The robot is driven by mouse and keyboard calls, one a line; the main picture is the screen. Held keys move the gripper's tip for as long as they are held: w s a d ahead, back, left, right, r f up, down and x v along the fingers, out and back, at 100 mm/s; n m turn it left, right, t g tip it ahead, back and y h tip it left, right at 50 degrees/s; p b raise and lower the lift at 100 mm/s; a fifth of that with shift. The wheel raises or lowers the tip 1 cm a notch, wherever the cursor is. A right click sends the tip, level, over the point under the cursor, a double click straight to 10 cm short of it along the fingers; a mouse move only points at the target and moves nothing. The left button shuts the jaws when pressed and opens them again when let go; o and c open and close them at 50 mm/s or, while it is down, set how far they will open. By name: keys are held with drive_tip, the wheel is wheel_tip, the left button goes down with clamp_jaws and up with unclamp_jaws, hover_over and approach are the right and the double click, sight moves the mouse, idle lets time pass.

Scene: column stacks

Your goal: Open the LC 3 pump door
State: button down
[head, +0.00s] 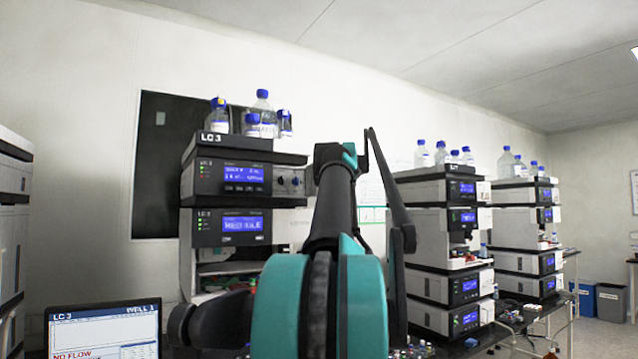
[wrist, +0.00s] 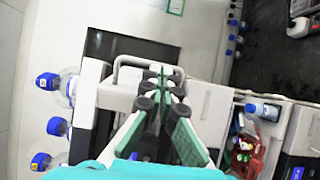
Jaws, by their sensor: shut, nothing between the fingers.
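The LC 3 stack (head: 213,168) stands left of centre in the head view, with a lit upper module (head: 244,178) and a second lit module (head: 240,226) below it. My arm crosses in front of its right side and hides part of it. In the wrist view, the scene appears turned on its side, and my gripper (wrist: 163,76) is shut and empty, its green fingers together. A grey bar-shaped handle (wrist: 146,59) is close by its fingertips; whether they touch I cannot tell. I cannot make out clearly which panel is the pump door or whether it stands open.
Blue-capped bottles (head: 263,112) stand on top of the LC 3 stack. A laptop (head: 103,331) reading "LC 3" and "NO FLOW" is at lower left. Other stacks (head: 426,284) stand to the right. A red holder with vials (wrist: 245,150) shows in the wrist view.

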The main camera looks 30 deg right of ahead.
drive_tip(key=w+d+n+t+y, duration=0.1)
drive_tip(key=w+d+n+y, duration=0.2)
drive_tip(key=d, duration=0.4)
drive_tip(key=w+d+n+t+y, duration=0.1)
drive_tip(key=w+d+n+y, duration=0.2)
drive_tip(key=d+y, duration=0.3)
drive_tip(key=shift+w+d, duration=0.3)
drive_tip(key=shift+d, duration=0.8)
